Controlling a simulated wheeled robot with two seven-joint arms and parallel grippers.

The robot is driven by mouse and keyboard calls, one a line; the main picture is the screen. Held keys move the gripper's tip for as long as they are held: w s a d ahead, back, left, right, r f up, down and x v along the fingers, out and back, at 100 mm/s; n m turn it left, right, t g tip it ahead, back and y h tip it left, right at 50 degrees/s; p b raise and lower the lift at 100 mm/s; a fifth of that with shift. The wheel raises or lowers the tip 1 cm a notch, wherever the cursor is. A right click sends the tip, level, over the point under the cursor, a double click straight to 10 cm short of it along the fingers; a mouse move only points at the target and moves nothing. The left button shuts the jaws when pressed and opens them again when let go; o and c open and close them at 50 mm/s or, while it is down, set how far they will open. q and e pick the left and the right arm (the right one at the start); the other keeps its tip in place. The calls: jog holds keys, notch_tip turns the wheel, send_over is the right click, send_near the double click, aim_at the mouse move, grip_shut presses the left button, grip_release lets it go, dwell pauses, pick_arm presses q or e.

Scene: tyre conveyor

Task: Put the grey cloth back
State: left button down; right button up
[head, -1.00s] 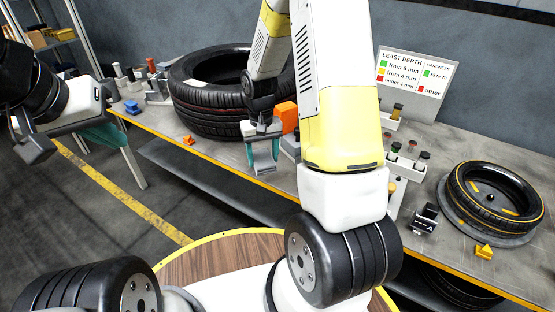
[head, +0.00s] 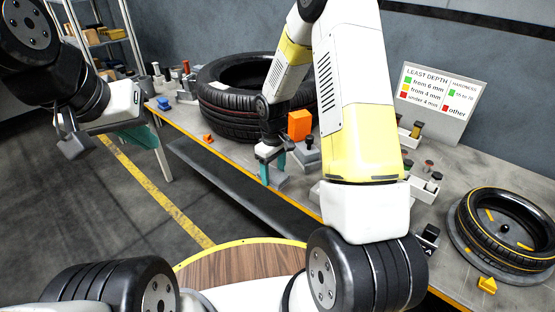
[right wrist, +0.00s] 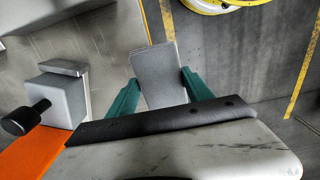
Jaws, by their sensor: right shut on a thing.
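The grey cloth (right wrist: 160,75) shows in the right wrist view as a flat grey rectangle between the two teal fingers of my right gripper (right wrist: 154,90). The fingers touch its sides, so the gripper is shut on it. In the head view my right gripper (head: 276,170) points down at the front edge of the workbench, with the cloth mostly hidden there. My left gripper (head: 135,132) is at the far left, away from the bench's middle; its fingers overlap, so its opening is unclear.
An orange box (head: 299,125) and a grey block with a black knob (right wrist: 57,97) stand close beside my right gripper. A large tyre (head: 225,115) lies behind it. A smaller tyre (head: 505,225) lies at the right, near a yellow piece (head: 487,285). A sign (head: 440,100) stands behind.

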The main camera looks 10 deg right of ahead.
jog(key=d, duration=0.1)
jog(key=w+d, duration=0.1)
jog(key=d, duration=0.1)
jog(key=w+d, duration=0.1)
jog(key=shift+w+d+f, duration=0.2)
jog(key=shift+f, duration=0.05)
jog(key=shift+d+f, duration=0.15)
jog(key=shift+f, duration=1.6)
jog(key=shift+f, duration=0.15)
jog(key=o, duration=1.5)
jog(key=shift+o, duration=0.2)
